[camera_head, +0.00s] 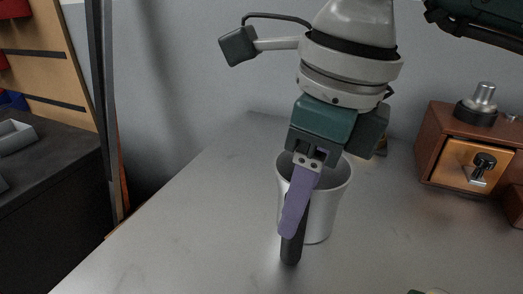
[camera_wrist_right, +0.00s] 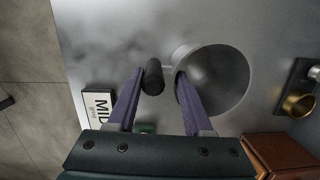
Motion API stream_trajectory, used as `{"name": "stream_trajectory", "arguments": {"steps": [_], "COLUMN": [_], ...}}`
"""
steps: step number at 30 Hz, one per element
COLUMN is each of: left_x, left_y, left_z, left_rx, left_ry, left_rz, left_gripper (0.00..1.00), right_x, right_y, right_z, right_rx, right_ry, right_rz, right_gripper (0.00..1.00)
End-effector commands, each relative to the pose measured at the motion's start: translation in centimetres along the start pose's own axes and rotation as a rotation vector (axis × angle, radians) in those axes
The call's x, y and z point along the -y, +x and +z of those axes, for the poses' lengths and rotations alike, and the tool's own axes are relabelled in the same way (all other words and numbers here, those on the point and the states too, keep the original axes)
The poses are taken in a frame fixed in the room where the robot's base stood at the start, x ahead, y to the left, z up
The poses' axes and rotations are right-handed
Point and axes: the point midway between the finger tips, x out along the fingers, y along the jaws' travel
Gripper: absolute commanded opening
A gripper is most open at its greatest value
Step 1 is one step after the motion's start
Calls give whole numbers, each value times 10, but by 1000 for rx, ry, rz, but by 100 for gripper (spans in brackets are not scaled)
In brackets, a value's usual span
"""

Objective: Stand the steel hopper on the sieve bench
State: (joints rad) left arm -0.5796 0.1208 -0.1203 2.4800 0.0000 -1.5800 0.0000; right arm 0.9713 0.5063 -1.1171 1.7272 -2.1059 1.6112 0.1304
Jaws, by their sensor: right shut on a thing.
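The steel hopper (camera_head: 328,205) is a pale metal cup with a dark handle (camera_head: 291,249). It appears upright over the grey bench top; I cannot tell whether its base touches the surface. In the right wrist view I look down into the round opening of the hopper (camera_wrist_right: 216,80), with its dark handle (camera_wrist_right: 153,77) on the left side. My right gripper (camera_head: 293,222) comes down from above in front of the hopper. Its purple fingers lie on either side of the handle and are shut on it, one finger between handle and cup. My left gripper is not in view.
A brown wooden box (camera_head: 438,150) with a brass front and dark knob stands at the right. A white label reading MID (camera_wrist_right: 98,103) lies near the bench edge in the wrist view. A dark cabinet (camera_head: 50,200) stands at left. The bench left of the hopper is clear.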

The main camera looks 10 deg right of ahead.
Motion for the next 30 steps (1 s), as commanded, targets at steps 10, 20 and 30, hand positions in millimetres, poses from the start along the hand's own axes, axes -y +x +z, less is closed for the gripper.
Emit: {"name": "stream_trajectory", "arguments": {"steps": [10, 20, 30], "left_x": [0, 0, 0], "left_y": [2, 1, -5], "left_z": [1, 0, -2], "left_rx": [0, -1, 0], "left_ry": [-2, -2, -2], "left_rz": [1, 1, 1], "left_gripper": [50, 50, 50], "right_x": [0, 0, 1], "right_y": [2, 0, -57], "right_z": [0, 0, 1], "right_rx": [0, 0, 6], "right_ry": [0, 0, -2], "right_rz": [0, 1, -3], "right_gripper": [73, 81, 81]}}
